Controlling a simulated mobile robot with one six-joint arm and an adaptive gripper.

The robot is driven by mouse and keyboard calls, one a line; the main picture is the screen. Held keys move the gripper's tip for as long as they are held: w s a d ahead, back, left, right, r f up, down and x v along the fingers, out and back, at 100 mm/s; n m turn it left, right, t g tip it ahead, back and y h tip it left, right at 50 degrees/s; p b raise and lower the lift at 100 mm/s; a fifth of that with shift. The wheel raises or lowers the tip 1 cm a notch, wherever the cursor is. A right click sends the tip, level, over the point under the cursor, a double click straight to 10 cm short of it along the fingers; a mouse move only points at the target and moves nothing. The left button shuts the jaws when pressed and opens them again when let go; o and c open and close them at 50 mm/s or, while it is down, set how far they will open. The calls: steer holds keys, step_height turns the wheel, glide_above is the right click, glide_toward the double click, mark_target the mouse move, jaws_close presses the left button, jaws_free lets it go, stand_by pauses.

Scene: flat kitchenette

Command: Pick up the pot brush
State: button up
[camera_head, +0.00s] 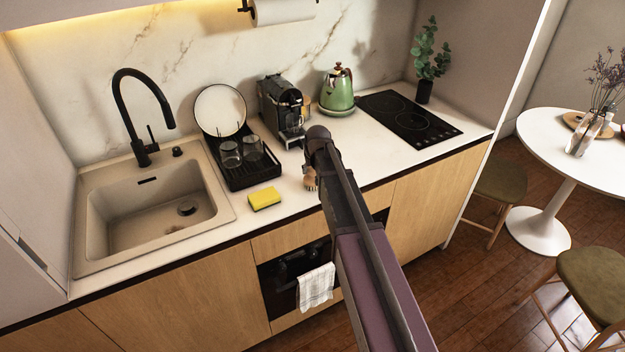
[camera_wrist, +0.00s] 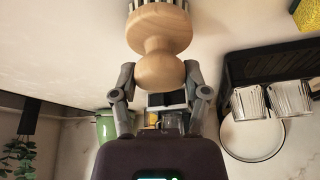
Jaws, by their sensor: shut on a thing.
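The pot brush (camera_wrist: 160,30) has a round pale wooden body with a knob handle, and pale bristles show at the top edge of the wrist view. In the head view a small part of the brush (camera_head: 310,180) shows below the end of my arm, over the counter right of the sponge. My gripper (camera_wrist: 160,72) has one finger on each side of the knob and is shut on it. In the head view my gripper (camera_head: 312,164) is mostly hidden behind my arm. I cannot tell whether the bristles touch the counter.
A yellow sponge (camera_head: 265,198) lies left of the brush. A black dish rack (camera_head: 250,175) with glasses and a plate, a coffee machine (camera_head: 283,110) and a green kettle (camera_head: 337,92) stand behind. The sink (camera_head: 150,215) is left, the cooktop (camera_head: 410,118) right.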

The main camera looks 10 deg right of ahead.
steer(key=shift+r, duration=0.2)
step_height(320, 180, up, 4)
steer(key=p, duration=0.4)
steer(key=shift+f, duration=0.15)
steer(key=s+d+p, duration=0.1)
steer(key=s+d, duration=0.3)
steer(key=s, duration=1.1)
steer(key=shift+s+r, duration=0.25)
steer(key=shift+r, duration=0.2)
steer(key=shift+d, duration=0.1)
steer(key=o, duration=0.5)
steer(key=shift+c, duration=0.2)
steer(key=c, duration=0.3)
